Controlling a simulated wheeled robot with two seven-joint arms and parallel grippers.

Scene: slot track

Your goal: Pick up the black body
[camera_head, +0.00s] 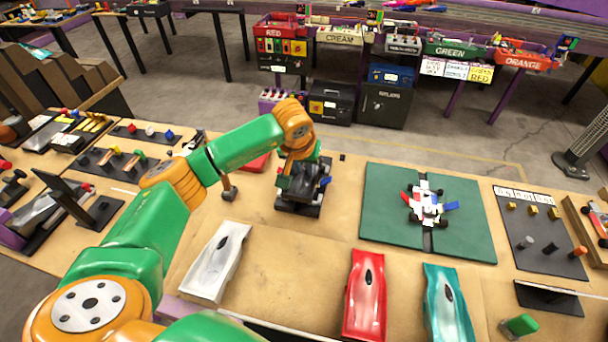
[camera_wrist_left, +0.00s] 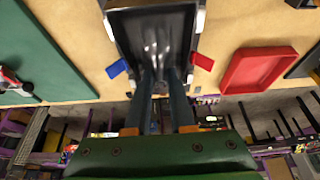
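The black body (camera_head: 313,186) is on a dark stand (camera_head: 298,207) near the middle back of the table, with red and blue bits at its sides. My left gripper (camera_head: 300,168) is over it, pointing down; the arm partly hides it. In the left wrist view, the black body (camera_wrist_left: 125,22) fills the top middle, with a blue tab and a red tab beside it. My right gripper is out of view.
A green mat (camera_head: 385,205) with a white car (camera_head: 427,205) lies to the right. Silver (camera_head: 215,262), red (camera_head: 366,298) and teal (camera_head: 447,305) car shells lie in front. A red tray (camera_wrist_left: 258,70) is beside the body. Part boards fill the left side.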

